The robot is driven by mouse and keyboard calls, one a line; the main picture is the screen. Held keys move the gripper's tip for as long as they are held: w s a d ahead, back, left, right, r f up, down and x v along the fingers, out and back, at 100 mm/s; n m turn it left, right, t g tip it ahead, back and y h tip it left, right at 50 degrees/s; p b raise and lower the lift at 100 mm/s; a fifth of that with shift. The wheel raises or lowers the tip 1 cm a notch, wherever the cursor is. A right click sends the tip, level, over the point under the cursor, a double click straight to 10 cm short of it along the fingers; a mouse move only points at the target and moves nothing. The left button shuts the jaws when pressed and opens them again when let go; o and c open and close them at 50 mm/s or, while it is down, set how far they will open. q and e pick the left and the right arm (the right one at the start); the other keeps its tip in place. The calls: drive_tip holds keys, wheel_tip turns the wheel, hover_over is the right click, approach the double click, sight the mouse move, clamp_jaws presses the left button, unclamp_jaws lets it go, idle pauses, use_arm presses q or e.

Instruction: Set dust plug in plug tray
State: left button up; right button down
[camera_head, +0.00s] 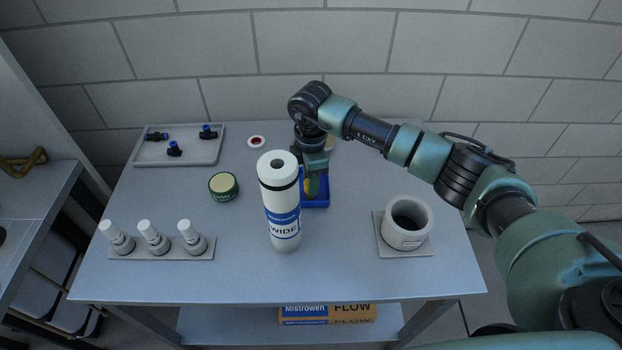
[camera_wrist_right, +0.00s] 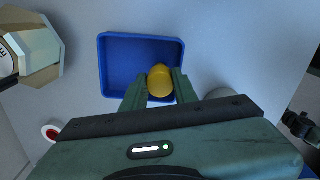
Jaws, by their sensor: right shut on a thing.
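The yellow dust plug (camera_wrist_right: 160,82) is between the two fingertips of my right gripper (camera_wrist_right: 160,88) in the wrist view. The gripper is shut on it. The blue plug tray (camera_wrist_right: 118,68) lies under and around the plug in that view, and its visible floor is bare. In the head view the blue tray (camera_head: 322,203) is partly hidden by my right gripper (camera_head: 314,187) and the white tube. I cannot tell whether the plug touches the tray floor. My left gripper is not in view.
A tall white tube (camera_head: 280,200) stands close to the left of the tray. A grey holder (camera_head: 407,224) stands right, a green tin (camera_head: 223,186) left, and a red-and-white disc (camera_head: 256,141) behind. A grey tray (camera_head: 178,155) with blue fittings and several white capped bottles (camera_head: 153,236) are farther left.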

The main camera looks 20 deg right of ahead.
drive_tip(key=shift+f, duration=0.1)
drive_tip(key=c, duration=1.1)
unclamp_jaws()
wheel_tip(320, 180, up, 12)
drive_tip(key=b, duration=0.2)
drive_tip(key=shift+b, duration=0.3)
